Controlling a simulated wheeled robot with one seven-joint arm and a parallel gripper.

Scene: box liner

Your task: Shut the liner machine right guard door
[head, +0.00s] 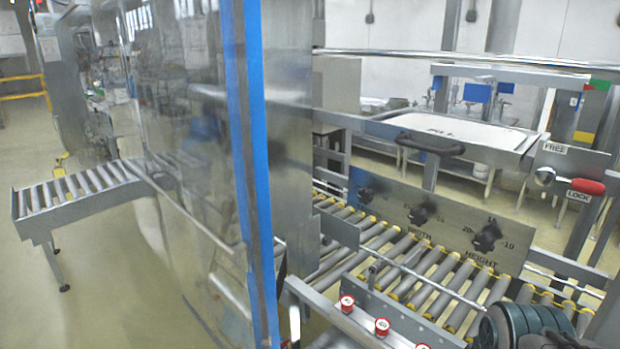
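A tall clear guard door panel (185,150) with a bright blue edge strip (258,180) stands upright in the left half of the head view. It appears to be the liner machine's guard door, standing open at an angle, with its blue edge close to me. A grey metal upright (287,130) shows just right of the blue strip. I cannot make out a handle or the hinge side. I cannot tell for sure that this is the right door. My gripper is not in this view.
A roller conveyor (430,285) fills the lower right, with a dial plate (430,220) and a red-handled lock lever (580,188) beside it. Another roller conveyor (75,190) lies left. Floor (110,290) is clear at lower left.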

